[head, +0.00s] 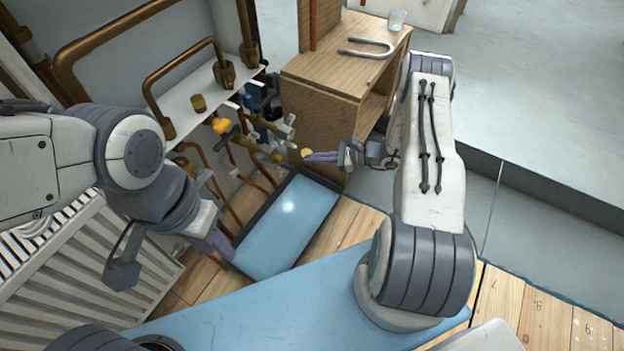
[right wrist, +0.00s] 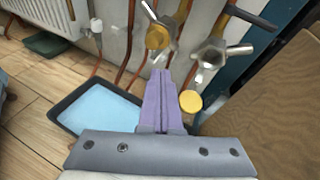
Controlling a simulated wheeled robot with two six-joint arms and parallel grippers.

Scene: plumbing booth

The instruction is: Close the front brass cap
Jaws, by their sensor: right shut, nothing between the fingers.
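A round brass cap (head: 306,153) shows at the tip of my right gripper in the head view. In the right wrist view, a brass cap (right wrist: 190,102) sits just right of the purple fingers, below a grey valve fitting (right wrist: 218,53). A second brass cap (right wrist: 157,38) is beyond the fingertips, on another fitting. My right gripper (head: 311,157) is shut and empty; its fingertips also show in the right wrist view (right wrist: 161,74). Whether they touch a cap is unclear. My left gripper (head: 220,244) hangs low at the left, away from the caps; its jaw opening is unclear.
A dark tray of blue water (head: 260,265) lies on the floor below the pipes. A wooden cabinet (head: 320,83) stands beside the valves, with a U-shaped pipe (head: 367,48) and a glass (head: 397,20) on top. A white radiator (head: 85,255) is at the left.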

